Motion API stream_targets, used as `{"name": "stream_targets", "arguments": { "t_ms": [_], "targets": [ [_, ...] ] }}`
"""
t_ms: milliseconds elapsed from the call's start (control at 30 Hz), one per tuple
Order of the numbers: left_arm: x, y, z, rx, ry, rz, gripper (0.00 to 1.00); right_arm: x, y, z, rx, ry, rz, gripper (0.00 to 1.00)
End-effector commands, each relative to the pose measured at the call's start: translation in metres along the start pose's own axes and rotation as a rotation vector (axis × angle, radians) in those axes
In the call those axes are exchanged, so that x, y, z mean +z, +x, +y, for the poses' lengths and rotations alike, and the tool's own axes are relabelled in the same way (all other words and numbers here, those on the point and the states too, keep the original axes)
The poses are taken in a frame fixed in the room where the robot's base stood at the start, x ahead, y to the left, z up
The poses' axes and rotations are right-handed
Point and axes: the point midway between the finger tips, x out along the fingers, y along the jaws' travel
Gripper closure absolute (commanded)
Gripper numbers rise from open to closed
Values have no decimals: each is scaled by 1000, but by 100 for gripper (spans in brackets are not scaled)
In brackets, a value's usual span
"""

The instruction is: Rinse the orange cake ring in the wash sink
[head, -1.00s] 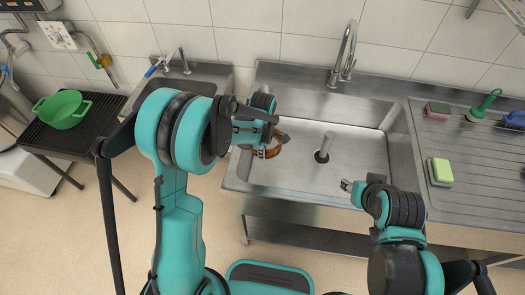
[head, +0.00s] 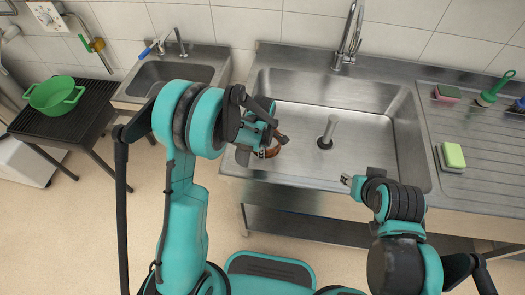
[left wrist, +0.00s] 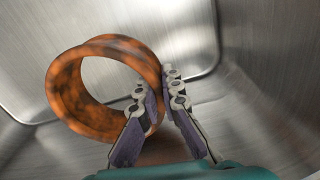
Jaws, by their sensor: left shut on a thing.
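The orange cake ring (left wrist: 62,90) is a short, open cylinder with dark brown blotches. My left gripper (left wrist: 163,103) is shut on its wall, one finger inside and one outside. In the head view the ring (head: 271,151) shows only in part behind my left gripper (head: 268,140), over the left side of the wash sink (head: 380,150). The steel sink wall and floor fill the left wrist view behind it. My right gripper (head: 350,181) is near the sink's front right edge; its fingers are too small to read.
A tap (head: 349,40) rises behind the sink, and an upright grey pipe (head: 328,131) stands in the basin. Sponges (head: 453,156) and brushes (head: 493,92) lie on the right drainboard. A small basin (head: 175,75) and a green pot (head: 54,94) are at left.

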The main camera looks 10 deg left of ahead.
Motion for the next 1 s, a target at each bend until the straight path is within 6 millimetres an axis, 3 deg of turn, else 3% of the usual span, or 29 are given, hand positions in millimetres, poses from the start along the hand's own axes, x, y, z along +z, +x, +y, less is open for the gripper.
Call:
{"name": "stream_targets", "arguments": {
  "t_ms": [600,1000],
  "targets": [
    [0,67,0,0,0,0,100,25,35,0,0,0,0,60],
    [0,82,0,0,0,0,100,30,42,0,0,0,0,60]
  ]
}}
